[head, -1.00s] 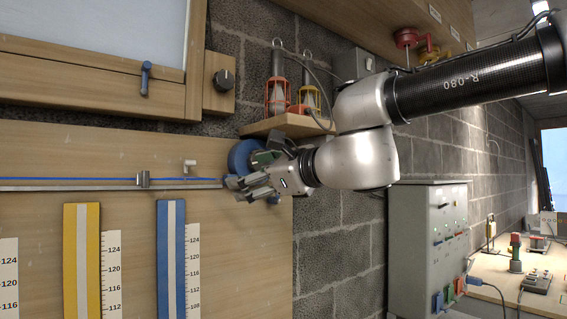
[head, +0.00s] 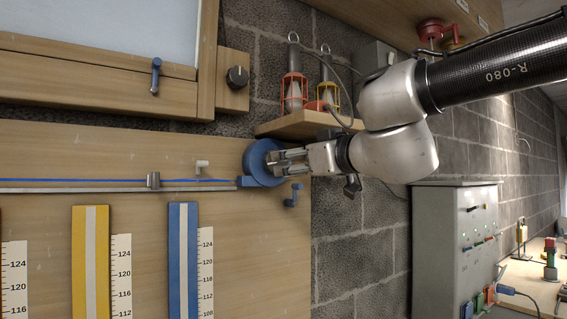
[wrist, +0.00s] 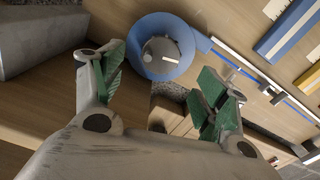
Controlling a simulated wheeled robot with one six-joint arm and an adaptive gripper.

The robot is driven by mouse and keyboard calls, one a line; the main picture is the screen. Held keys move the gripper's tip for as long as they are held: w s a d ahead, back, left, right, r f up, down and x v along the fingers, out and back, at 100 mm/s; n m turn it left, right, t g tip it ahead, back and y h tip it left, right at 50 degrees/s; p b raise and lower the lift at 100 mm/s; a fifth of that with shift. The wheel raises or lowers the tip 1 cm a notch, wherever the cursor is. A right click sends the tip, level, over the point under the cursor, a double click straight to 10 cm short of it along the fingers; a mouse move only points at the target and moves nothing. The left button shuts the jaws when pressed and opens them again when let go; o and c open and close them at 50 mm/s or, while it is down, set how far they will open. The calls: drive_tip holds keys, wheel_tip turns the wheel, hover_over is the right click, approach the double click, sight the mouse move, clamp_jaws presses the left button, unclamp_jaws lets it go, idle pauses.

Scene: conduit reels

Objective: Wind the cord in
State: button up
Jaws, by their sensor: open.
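A blue reel (head: 255,174) is mounted near the right edge of the wooden board. In the wrist view the reel (wrist: 139,34) shows a grey hub. A blue cord (head: 80,181) runs left from the reel's side above a metal rail (head: 90,189) and through a small metal clip (head: 153,180). My gripper (head: 274,161) is open and empty in front of the reel. In the wrist view the reel lies beyond the spread green-padded fingers (wrist: 164,80).
A wooden shelf (head: 290,127) with two caged lamps is just above my gripper. A grey control cabinet (head: 440,240) stands at the lower right. A yellow strip (head: 80,260) and a blue strip (head: 174,260) are on the board below the rail. A white peg (head: 201,164) sticks out above the cord.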

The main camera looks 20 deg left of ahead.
drive_tip(key=x, duration=0.7)
drive_tip(key=shift+w+a, duration=0.2)
drive_tip(key=shift+a, duration=0.15)
drive_tip(key=c, duration=1)
